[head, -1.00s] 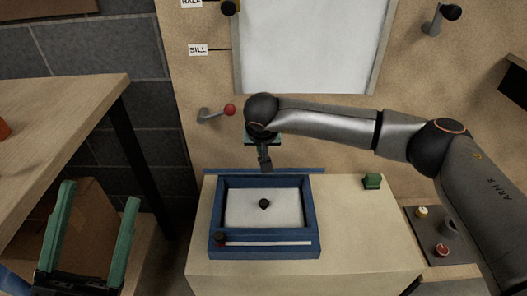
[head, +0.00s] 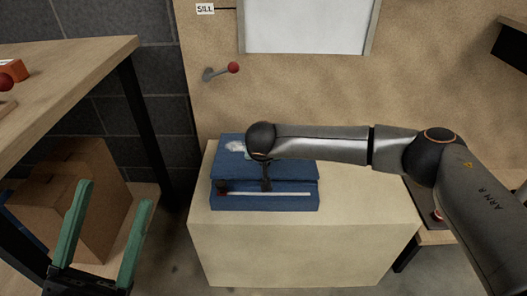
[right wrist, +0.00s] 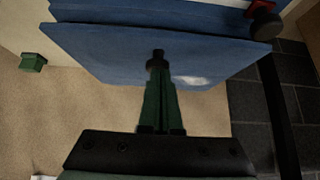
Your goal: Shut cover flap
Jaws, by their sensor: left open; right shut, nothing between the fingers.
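The blue box (head: 262,201) sits on the pale cabinet, with a dark knob and a pale strip along its front. I cannot tell whether the flap is fully flush. My right gripper (head: 266,186) is shut and empty, pointing down at the flap. In the right wrist view its green fingers (right wrist: 158,60) overlap the blue flap (right wrist: 105,50) and seem to touch it. My left gripper (head: 113,194) is open and empty at lower left, away from the box.
The pale cabinet top (head: 365,205) is clear to the right of the box. A lever with a red ball (head: 233,68) sticks out of the wall behind. A wooden table (head: 70,70) and a cardboard box (head: 75,195) stand at left. A green block (right wrist: 33,62) shows in the wrist view.

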